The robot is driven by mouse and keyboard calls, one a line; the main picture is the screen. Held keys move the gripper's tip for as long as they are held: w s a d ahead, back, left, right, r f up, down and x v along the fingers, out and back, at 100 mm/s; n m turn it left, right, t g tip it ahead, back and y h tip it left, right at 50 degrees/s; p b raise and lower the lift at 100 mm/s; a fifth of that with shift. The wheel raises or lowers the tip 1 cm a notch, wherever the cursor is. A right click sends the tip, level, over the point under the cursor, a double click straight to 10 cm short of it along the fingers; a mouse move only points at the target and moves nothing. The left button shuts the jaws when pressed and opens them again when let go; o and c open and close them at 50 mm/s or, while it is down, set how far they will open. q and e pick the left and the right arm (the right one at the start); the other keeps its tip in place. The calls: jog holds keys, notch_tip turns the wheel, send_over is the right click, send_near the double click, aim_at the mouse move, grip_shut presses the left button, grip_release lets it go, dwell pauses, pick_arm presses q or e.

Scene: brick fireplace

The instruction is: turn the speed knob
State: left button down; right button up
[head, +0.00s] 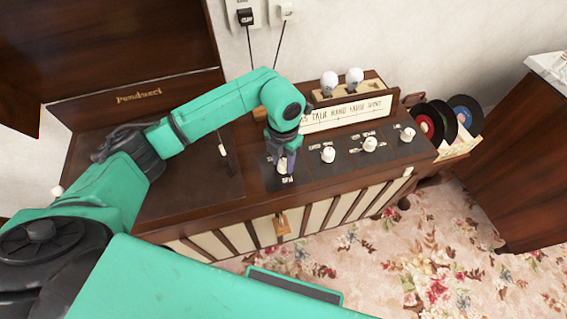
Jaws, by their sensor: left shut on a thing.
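A row of white knobs runs along the dark control panel (345,158) of a wooden record console (190,200). My left gripper (284,162) points down at the left end of this row, its fingers shut on the leftmost white knob (283,169), which I take as the speed knob. The fingers hide much of that knob, and the labels beside it are too small to read. The other knobs (328,154) to its right stand free. My right gripper is not in view.
The console's raised lid (110,50) stands at the upper left. Two white bulbs (355,76) sit behind the lit radio dial (350,112). Records (465,112) lean at the console's right. A dark wooden cabinet (520,160) stands far right, with flowered carpet (400,260) in front.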

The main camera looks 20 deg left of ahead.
aim_at(283, 162)
pick_arm(q)
jog(key=shift+m+b, duration=0.55)
jog(key=shift+m, duration=0.55)
jog(key=shift+r, duration=0.1)
jog(key=shift+c, duration=2.4)
grip_release()
notch_tip(283, 162, up, 15)
jog(key=shift+f, duration=0.2)
